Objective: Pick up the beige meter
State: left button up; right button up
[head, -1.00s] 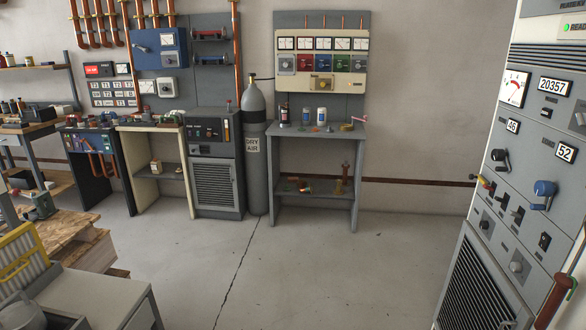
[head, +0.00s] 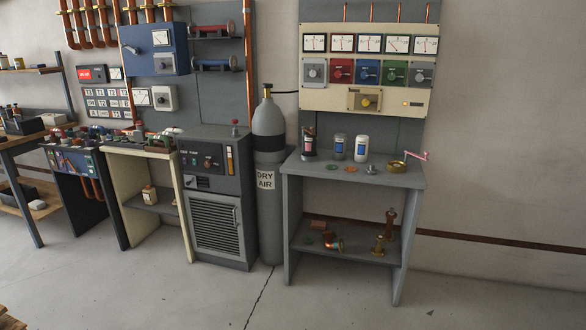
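I cannot single out a loose beige meter for certain. A beige panel (head: 364,92) with a row of dial meters is on the wall above the grey bench (head: 350,175). A small beige item (head: 149,196) stands on the lower shelf of the cream bench at left; it is too small to tell what it is. A white-faced dial box (head: 164,98) is on the grey wall board. Neither of my grippers is in view.
A grey gas cylinder (head: 269,120) stands between the grey cabinet (head: 215,200) and the grey bench. The bench top holds several small jars and loose parts; its lower shelf holds brass pieces. The floor (head: 350,315) in front is mostly clear.

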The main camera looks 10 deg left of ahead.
aim_at(149, 196)
jog(key=i+j+u, duration=0.35)
jog(key=i, duration=0.3)
jog(key=i+u, duration=0.4)
jog(key=i, duration=0.25)
jog(key=i+u, duration=0.35)
jog(key=i, duration=0.3)
jog(key=i+l+u, duration=0.4)
jog(key=i, duration=0.25)
jog(key=j, duration=0.1)
